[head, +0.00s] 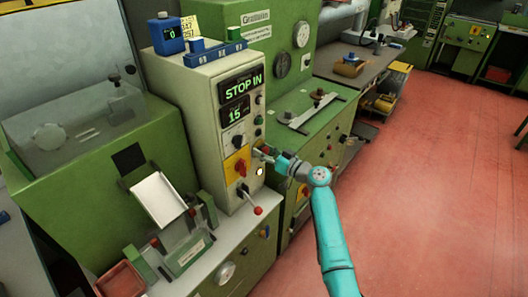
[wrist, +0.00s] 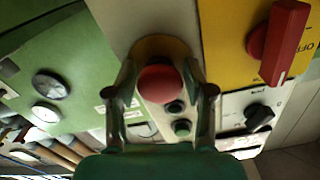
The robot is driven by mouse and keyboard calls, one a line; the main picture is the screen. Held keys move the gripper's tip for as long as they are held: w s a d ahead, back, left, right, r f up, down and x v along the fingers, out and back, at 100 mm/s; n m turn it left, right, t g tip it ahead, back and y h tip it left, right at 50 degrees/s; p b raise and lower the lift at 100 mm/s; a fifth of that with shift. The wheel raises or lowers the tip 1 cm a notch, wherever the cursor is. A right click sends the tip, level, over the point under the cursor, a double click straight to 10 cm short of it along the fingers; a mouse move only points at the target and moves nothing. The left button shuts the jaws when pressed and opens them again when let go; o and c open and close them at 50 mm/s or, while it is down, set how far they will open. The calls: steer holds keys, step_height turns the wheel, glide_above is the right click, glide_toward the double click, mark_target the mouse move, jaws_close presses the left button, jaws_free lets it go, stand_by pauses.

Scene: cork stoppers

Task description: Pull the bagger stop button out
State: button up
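The red round stop button (wrist: 160,83) sits on a yellow ring in the wrist view. My gripper (wrist: 162,70) is open, with one finger on each side of the button. A small gap shows between the button and each finger, and I see no clear contact. In the head view my gripper (head: 264,152) is at the right edge of the pale bagger control box (head: 222,137). It hides the stop button there. The box's upper display (head: 242,86) reads "STOP IN", and the lower one (head: 235,112) reads 15.
A red rotary switch (wrist: 277,42) on a yellow plate is close beside my gripper, with a black knob (wrist: 259,117) near it. A red-tipped lever (head: 257,210) sticks out below. A green machine (head: 320,122) stands to the right. The red floor (head: 420,190) is open.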

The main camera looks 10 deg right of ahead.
jaws_close()
steer(key=shift+s+d, duration=0.5)
steer(key=shift+s, duration=0.05)
steer(key=o, duration=0.5)
jaws_free()
steer(key=v, duration=1.2)
